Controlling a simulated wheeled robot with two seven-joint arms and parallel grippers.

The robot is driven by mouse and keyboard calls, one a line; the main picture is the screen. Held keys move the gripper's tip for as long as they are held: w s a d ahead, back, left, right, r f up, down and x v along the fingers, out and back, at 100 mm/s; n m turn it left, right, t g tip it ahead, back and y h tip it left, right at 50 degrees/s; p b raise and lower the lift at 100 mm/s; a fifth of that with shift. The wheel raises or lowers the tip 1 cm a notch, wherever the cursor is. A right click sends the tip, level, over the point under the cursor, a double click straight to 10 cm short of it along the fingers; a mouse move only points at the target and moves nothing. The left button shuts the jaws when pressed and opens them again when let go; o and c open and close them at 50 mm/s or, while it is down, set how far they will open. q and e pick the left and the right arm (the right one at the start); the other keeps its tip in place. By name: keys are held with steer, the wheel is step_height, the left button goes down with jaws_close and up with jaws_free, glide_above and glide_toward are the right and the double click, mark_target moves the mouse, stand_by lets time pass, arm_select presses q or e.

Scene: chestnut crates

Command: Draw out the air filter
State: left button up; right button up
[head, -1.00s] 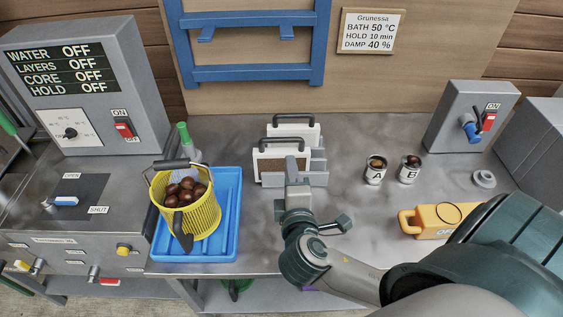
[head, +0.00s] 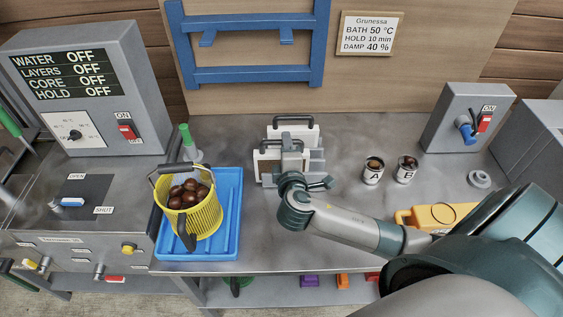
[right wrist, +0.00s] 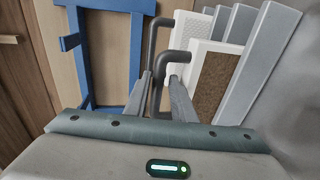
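Two white-framed panels with dark handles stand upright, one behind the other, in a grey slotted rack (head: 318,166). The front panel (head: 265,158) has a brown face, clear in the right wrist view (right wrist: 213,85); the rear panel (head: 306,133) looks white and perforated. No label shows which is the air filter. My right gripper (head: 291,148) is at the top of the front panel. In the right wrist view its fingers (right wrist: 160,85) stand apart on either side of the front panel's dark handle (right wrist: 178,56). My arm hides part of the panel. My left gripper is out of view.
A yellow basket of chestnuts (head: 205,215) stands on a blue tray (head: 228,235) to the left. Two cups, A (head: 373,176) and B (head: 405,174), and a switch box (head: 455,120) are at right. A yellow handled object (head: 435,214) is partly behind my arm.

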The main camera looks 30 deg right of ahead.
stand_by(0.3)
steer(key=shift+w+d+r, duration=0.1)
steer(key=shift+w+d, duration=0.1)
steer(key=p+x, duration=0.1)
steer(key=x, duration=0.1)
steer(key=p+x, duration=0.1)
steer(key=x, duration=0.1)
steer(key=shift+w+d, duration=0.1)
steer(key=shift+d, duration=0.4)
jaws_close()
